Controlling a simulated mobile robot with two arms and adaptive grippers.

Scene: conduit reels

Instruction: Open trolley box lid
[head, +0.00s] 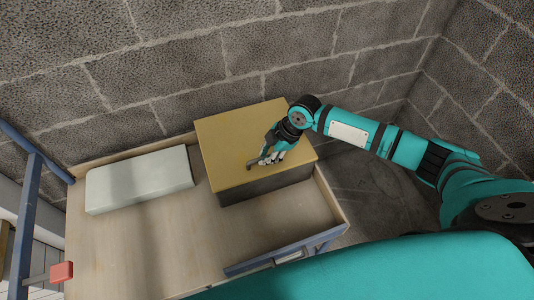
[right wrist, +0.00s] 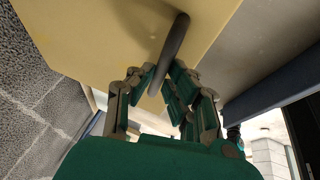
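The trolley box (head: 265,188) has dark sides and a flat yellow lid (head: 230,135), which lies closed on it. The yellow lid fills the top of the right wrist view (right wrist: 100,30). A dark bar handle (right wrist: 176,38) stands on the lid; its end also shows in the head view (head: 251,166). My right gripper (head: 264,160) is at the handle, near the lid's front side. In the right wrist view its fingers (right wrist: 163,75) close in on both sides of the bar and appear shut on it. My left gripper is not in view.
The box stands on the wooden trolley bed (head: 150,245), with a pale block (head: 140,180) to its left. Blue rails (head: 25,225) edge the trolley, and a red-ended part (head: 61,272) is at the left. A block wall (head: 200,60) stands close behind.

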